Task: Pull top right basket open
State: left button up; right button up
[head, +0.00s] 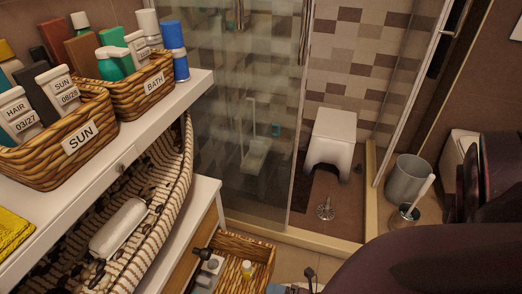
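A wicker basket (262,250) with a woven rim shows at the bottom centre, jutting out beside the white shelf unit. My large dark arm parts fill the lower right. Neither gripper can be made out in the head view.
The white top shelf (150,107) holds wicker baskets labelled SUN (60,165) and BATH (143,105), full of bottles. A patterned basket (165,195) with a white roll stands below. A glass shower screen (245,130), white stool (331,135) and grey bin (407,180) stand beyond.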

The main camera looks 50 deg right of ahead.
jog(key=shift+v, duration=2.75)
